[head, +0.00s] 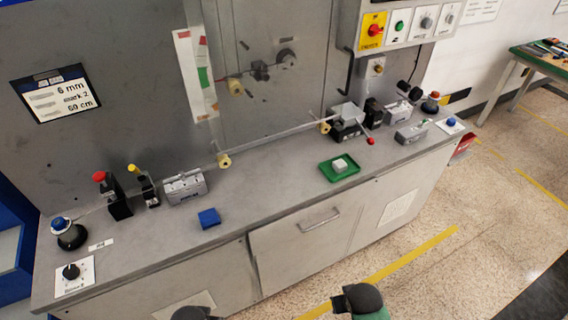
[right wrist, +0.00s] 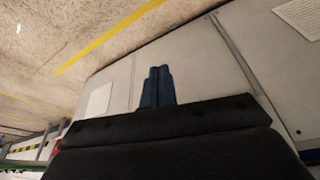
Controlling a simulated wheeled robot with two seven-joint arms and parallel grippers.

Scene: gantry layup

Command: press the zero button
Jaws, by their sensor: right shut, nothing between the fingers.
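Several buttons show in the head view, and I cannot read which one is marked zero. A blue button (head: 451,122) sits on a white plate at the bench's right end. A blue-topped round device (head: 68,233) stands at the left end beside a small white label (head: 101,245) too small to read. A green button (head: 400,26) is on the upper panel. In the right wrist view my right gripper (right wrist: 158,70) is shut and empty, with the cabinet front behind it, away from the buttons.
The grey bench (head: 270,185) carries a black knob (head: 72,271), a blue block (head: 209,218), a green tray (head: 353,172) with a pale block, and a red-topped black device (head: 113,196). A red emergency stop (head: 374,30) is on the panel. The bench's front strip is mostly clear.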

